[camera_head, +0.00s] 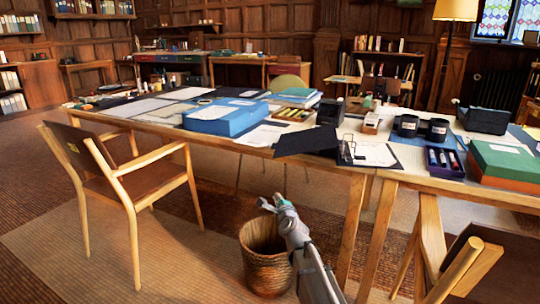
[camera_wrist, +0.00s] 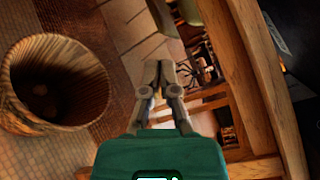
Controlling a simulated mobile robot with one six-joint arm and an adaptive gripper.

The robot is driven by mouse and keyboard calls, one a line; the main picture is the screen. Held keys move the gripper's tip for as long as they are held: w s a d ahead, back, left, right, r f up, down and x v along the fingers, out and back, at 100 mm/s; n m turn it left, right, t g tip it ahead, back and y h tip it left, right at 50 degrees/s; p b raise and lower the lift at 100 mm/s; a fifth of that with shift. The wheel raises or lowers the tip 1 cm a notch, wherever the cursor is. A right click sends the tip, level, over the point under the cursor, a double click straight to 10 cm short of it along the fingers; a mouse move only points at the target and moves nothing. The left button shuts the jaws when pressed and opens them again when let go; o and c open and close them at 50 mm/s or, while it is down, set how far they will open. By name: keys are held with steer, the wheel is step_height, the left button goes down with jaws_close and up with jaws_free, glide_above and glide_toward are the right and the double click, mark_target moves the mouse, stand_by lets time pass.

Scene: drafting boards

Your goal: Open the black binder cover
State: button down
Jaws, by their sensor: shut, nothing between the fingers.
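The black binder lies on the long table near its front edge. Its black cover (camera_head: 308,141) lies out to the left, showing its dark face and overhanging or reaching the table's front edge. The metal rings stand beside the cover, and white pages (camera_head: 370,154) lie face up to the right, so the binder looks open. My gripper (camera_head: 272,203) is in front of the table and below its top, left of the binder and apart from it. Its fingers also show in the wrist view (camera_wrist: 160,66), shut with nothing between them.
A wicker basket (camera_head: 264,262) stands on the floor beside my arm; it shows in the wrist view too (camera_wrist: 58,82). A wooden chair (camera_head: 128,180) stands left.

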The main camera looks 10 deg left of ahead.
mark_target(272, 153)
step_height(272, 153, up, 5)
steer(key=w+a+m+t+h, duration=0.2)
steer(key=m+t+h, duration=0.2)
steer(key=m, duration=0.8)
steer(key=shift+w+m+h, duration=0.15)
steer(key=shift+m+h, duration=0.15)
steer(key=shift+h, duration=0.3)
steer(key=shift+r, duration=0.1)
steer(key=shift+w, duration=0.1)
steer(key=w+a+r+p, duration=0.1)
steer(key=w+r+p, duration=0.5)
steer(key=w, duration=0.3)
steer(key=shift+w+a, duration=0.15)
steer(key=shift+w, duration=0.15)
steer(key=shift+r, duration=0.1)
